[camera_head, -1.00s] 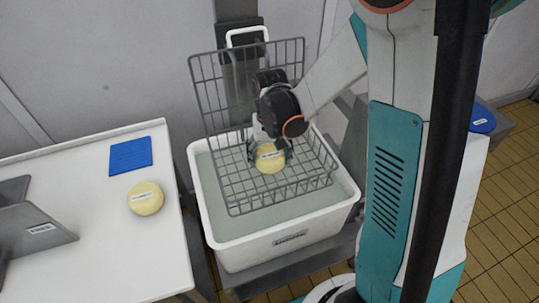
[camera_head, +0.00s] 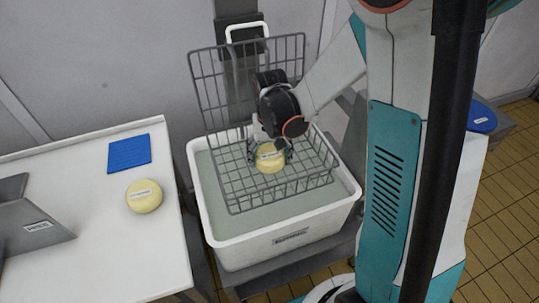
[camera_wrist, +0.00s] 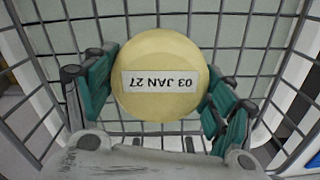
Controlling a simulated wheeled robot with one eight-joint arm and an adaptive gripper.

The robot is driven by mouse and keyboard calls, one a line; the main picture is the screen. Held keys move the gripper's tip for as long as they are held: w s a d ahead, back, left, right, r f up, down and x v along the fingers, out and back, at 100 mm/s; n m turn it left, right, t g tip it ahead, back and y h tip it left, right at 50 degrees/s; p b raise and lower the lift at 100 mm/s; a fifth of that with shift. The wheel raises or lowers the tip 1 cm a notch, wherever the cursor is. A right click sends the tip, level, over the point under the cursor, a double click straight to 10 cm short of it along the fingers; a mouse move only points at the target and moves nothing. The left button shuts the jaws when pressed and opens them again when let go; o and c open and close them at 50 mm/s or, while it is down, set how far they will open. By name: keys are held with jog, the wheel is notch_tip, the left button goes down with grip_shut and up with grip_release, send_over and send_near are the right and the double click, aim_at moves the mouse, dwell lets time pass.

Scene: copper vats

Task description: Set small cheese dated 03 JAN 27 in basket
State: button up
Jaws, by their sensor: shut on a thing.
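A small round yellow cheese (camera_wrist: 158,102) with a white label reading 03 JAN 27 fills the middle of the wrist view, its label upside down. My gripper (camera_wrist: 160,90) is shut on it, with teal finger pads touching its left and right sides. In the head view the cheese (camera_head: 270,158) and my gripper (camera_head: 268,150) are inside the open grey wire basket (camera_head: 240,203). The basket's mesh shows behind the cheese in the wrist view. I cannot tell whether the cheese touches the basket floor.
The basket sits in a white tub (camera_head: 225,236) of greenish liquid, its lid (camera_head: 215,90) raised at the back. On the white table (camera_head: 110,250) at left are another yellow cheese (camera_head: 144,196), a blue mat (camera_head: 130,153) and a grey stand (camera_head: 35,230).

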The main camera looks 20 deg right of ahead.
jog(key=o, duration=1.4)
jog(key=shift+o, duration=0.2)
jog(key=shift+r+p, duration=2.4)
jog(key=shift+r, duration=1.1)
jog(key=shift+r, duration=0.2)
jog(key=s+r+n+t, duration=0.3)
jog(key=s+r+t, duration=0.4)
jog(key=s+r, duration=0.8)
jog(key=shift+r, duration=0.8)
